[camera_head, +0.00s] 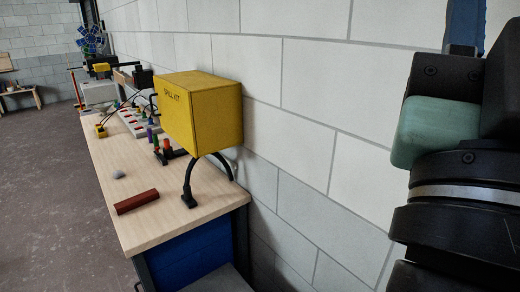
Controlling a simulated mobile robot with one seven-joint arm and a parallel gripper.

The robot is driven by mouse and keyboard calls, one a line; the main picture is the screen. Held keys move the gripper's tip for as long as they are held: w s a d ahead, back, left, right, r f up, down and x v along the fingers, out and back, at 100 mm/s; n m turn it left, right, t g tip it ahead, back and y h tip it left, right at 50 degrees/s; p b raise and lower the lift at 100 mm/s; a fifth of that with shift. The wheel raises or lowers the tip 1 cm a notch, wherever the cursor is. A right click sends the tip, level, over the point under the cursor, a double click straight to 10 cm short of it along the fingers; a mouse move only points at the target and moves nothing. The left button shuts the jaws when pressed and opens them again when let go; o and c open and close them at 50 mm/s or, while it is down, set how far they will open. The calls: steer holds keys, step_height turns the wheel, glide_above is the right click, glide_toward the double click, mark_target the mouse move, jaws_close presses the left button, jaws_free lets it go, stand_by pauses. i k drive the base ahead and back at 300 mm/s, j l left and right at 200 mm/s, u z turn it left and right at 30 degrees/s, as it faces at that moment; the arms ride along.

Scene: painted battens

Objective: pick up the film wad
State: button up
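A small light grey lump (118,174), which looks like the film wad, lies on the wooden bench top (150,213), near its left edge. It sits just beyond a dark red batten (137,201) and is apart from it. My arm's dark links and a teal block fill the right edge of the view, close to the camera and well away from the wad. No fingertips of my gripper can be made out.
A yellow spill kit box (200,112) stands above the bench by the wall, with a black curved stand (190,180) below it. Orange and purple upright items, a pale tray (132,124) and a yellow block (101,131) lie farther back. Open floor (50,190) is at left.

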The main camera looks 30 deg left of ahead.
mark_target(118, 174)
steer(key=j+u, duration=0.1)
steer(key=u, duration=0.7)
steer(key=i+j+u, duration=0.1)
steer(key=u, duration=0.3)
steer(key=j+u, duration=0.1)
steer(key=u, duration=0.35)
steer(key=i+j+u, duration=0.1)
steer(key=i+j, duration=0.15)
steer(key=i, duration=0.15)
